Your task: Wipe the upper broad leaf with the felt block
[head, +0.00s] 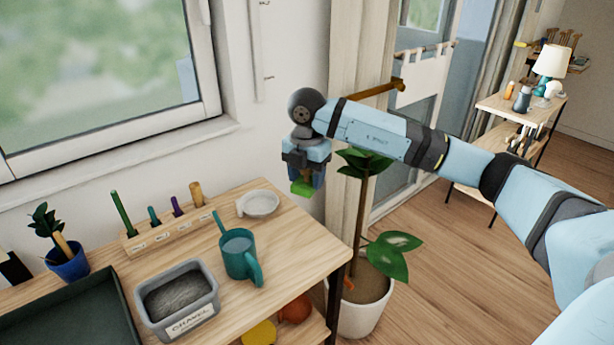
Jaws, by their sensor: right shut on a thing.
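My right gripper (306,178) hangs downward past the table's back right corner, left of the potted plant. It is shut on a bright green block (302,188), which looks like the felt block; the fingers hide much of it. The upper broad leaf (364,161) is dark green and sits at the top of the plant's stem, partly hidden behind my right forearm. The gripper appears left of this leaf; I cannot tell whether they touch. A lower broad leaf (396,243) with pale patches spreads near the white pot (361,312). My left gripper is out of view.
The wooden table (310,250) holds a teal watering can (239,254), a gravel tub (178,300), a tool rack (168,230), a white dish (259,204), a small blue-potted plant (68,262) and a dark tray (75,318). A curtain (352,60) hangs behind.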

